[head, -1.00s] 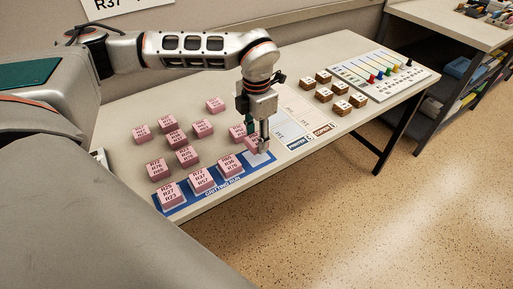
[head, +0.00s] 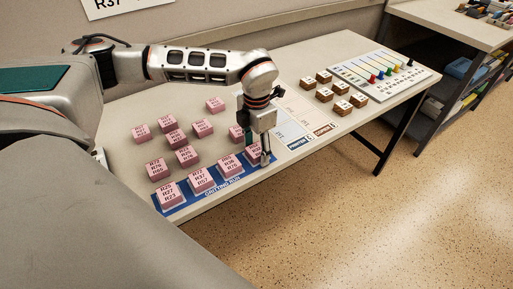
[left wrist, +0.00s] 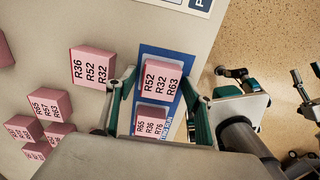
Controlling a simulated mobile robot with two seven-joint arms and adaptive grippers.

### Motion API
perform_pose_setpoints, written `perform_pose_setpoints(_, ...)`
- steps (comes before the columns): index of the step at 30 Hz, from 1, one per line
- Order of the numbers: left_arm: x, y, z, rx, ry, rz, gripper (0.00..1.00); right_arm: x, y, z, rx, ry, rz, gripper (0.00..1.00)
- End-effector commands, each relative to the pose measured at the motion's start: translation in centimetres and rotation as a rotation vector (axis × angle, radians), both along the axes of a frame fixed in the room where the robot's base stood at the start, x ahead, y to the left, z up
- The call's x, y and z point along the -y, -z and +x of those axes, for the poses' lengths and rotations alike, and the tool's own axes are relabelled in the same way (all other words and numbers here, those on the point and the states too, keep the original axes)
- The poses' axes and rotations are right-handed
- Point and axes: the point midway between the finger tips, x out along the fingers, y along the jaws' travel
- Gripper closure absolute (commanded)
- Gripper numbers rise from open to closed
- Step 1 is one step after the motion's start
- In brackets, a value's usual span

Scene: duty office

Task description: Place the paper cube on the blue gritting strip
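The pink paper cube (head: 254,152) marked R52 R32 R63 sits on the right end of the blue gritting strip (head: 226,188), in line with several pink cubes. In the left wrist view the cube (left wrist: 161,80) lies flat inside the blue border (left wrist: 146,52), beside the cube marked R65 R36 R76 (left wrist: 152,118). My left gripper (head: 258,156) is low over the strip, its fingers apart on either side of the cube. In the wrist view the left gripper (left wrist: 160,76) shows narrow gaps beside the cube.
Several loose pink cubes (head: 172,138) stand behind the strip; one (head: 236,133) is close to my left gripper. Printer and copier mats (head: 291,134), brown cubes (head: 341,107) and a board with coloured pegs (head: 384,74) lie to the right. The table's front edge is close.

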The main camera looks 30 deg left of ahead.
Motion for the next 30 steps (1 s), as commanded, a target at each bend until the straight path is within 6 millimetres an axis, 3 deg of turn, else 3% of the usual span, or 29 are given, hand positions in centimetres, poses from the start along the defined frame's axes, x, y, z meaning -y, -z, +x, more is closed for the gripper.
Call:
perform_pose_setpoints(8,0.0,-1.0,0.1,0.004,0.001,-0.001,0.48,0.0,-0.2,0.1,0.002,0.000,0.001,0.60)
perform_pose_setpoints(21,0.0,-9.5,0.1,0.004,0.000,-0.001,0.48,-0.2,-0.8,0.0,0.001,0.000,0.008,0.60)
perform_pose_setpoints(30,0.0,-12.2,0.0,0.001,0.000,0.000,0.48,-0.2,-0.7,-0.2,-0.005,0.000,0.006,0.60)
